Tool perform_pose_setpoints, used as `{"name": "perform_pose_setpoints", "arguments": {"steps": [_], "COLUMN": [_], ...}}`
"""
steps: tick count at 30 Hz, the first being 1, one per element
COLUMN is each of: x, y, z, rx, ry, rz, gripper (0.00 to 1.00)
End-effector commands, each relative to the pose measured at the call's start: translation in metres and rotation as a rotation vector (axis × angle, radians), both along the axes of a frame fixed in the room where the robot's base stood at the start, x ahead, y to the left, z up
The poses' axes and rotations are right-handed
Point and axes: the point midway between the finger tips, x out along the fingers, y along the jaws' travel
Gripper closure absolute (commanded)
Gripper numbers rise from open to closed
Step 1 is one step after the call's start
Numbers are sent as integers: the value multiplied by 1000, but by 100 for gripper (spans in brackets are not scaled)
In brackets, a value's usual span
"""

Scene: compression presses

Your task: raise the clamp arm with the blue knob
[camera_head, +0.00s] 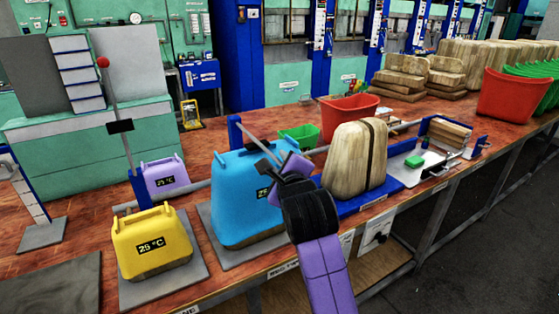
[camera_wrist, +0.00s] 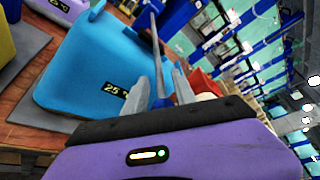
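The clamp arm (camera_head: 255,143) is a thin grey rod running from a blue upright post (camera_head: 235,131) down over the blue press block (camera_head: 240,190) marked 25 °C. My gripper (camera_head: 279,158) is at the rod's near end. In the wrist view, the rod (camera_wrist: 155,50) runs between my two grey fingers (camera_wrist: 161,76), with a visible gap on each side. A small dark blue part, perhaps the knob (camera_wrist: 162,101), shows low between the fingers. In the head view the knob is hidden behind my gripper.
A yellow block (camera_head: 152,243) stands left, beside an upright lever with a red knob (camera_head: 103,62). A purple block (camera_head: 164,177) is behind. A wooden block (camera_head: 352,158) stands close on the right. Red bin (camera_head: 346,117) and green bin (camera_head: 299,137) are behind.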

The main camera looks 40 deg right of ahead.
Motion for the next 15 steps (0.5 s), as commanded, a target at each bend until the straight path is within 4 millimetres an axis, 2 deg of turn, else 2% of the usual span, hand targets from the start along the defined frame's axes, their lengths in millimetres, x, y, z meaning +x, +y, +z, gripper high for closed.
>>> {"name": "perform_pose_setpoints", "arguments": {"steps": [6, 14, 15], "x": [11, 11, 11], "y": [-8, -8, -8], "z": [-3, -3, -3], "rx": [0, 0, 0], "ry": [-1, 0, 0], "rz": [-1, 0, 0], "gripper": [68, 68, 73]}}
